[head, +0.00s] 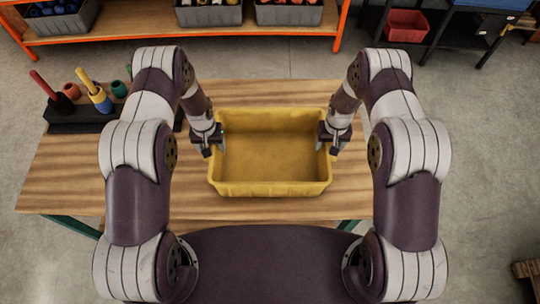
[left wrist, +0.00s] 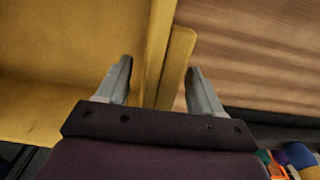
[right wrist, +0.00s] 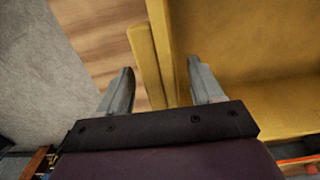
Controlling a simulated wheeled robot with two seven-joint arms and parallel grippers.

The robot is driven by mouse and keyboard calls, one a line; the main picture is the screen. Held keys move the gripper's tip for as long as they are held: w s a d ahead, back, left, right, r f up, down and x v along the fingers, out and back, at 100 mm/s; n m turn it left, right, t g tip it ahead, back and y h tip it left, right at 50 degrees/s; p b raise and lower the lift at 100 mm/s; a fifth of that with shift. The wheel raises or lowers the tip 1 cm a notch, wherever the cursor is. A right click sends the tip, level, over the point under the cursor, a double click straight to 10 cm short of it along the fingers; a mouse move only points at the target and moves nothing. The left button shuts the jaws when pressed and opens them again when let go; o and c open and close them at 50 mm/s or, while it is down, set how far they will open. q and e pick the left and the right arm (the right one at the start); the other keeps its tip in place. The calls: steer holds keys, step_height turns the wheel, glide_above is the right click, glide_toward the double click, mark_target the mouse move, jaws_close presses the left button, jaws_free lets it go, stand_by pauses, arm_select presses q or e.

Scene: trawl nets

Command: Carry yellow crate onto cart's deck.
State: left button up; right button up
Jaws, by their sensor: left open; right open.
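The yellow crate (head: 272,188) sits upright and empty on the wooden table in the head view. My left gripper (head: 212,146) is at the crate's left wall and my right gripper (head: 329,144) is at its right wall. In the left wrist view, the open fingers of my left gripper (left wrist: 160,85) stand on either side of the crate's wall and rim (left wrist: 178,55). In the right wrist view, the open fingers of my right gripper (right wrist: 163,85) stand on either side of the opposite rim (right wrist: 145,60). I cannot see the cart in any view.
The wooden table (head: 75,180) has free room left of the crate. A dark rack with colored tools (head: 90,105) stands at its back left. An orange shelf (head: 180,32) with grey bins and a dark stand with a red bin (head: 406,25) are behind. Grey floor (head: 480,150) lies to the right.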

arm_select(q)
jaws_close()
arm_select(e)
jaws_close()
arm_select(q)
steer(key=shift+r, duration=0.1)
arm_select(e)
steer(key=shift+r, duration=0.1)
